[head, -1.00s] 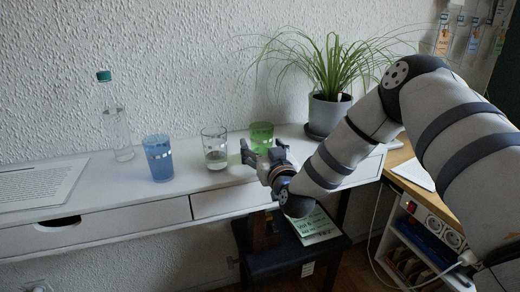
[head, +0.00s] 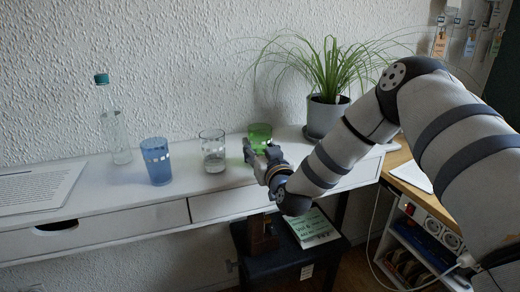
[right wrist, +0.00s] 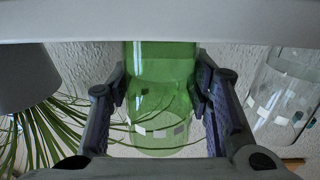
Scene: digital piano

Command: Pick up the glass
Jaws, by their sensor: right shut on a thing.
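The green glass (head: 259,135) stands upright at the right end of the row of glasses on the white desk. My right gripper (head: 261,155) is at its near side, with its fingers hiding the lower part of the glass in the head view. In the right wrist view the green glass (right wrist: 160,95) appears upside down between the two fingers of my right gripper (right wrist: 162,85), which is shut on it. I cannot tell any gap under the glass. My left gripper is not in view.
A clear glass (head: 213,152) stands just left of the gripper, and a blue glass (head: 157,162) is farther left. A bottle (head: 115,128) stands behind it. A potted plant (head: 325,115) is close on the right. The white desk (head: 110,185) holds a paper sheet (head: 38,188).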

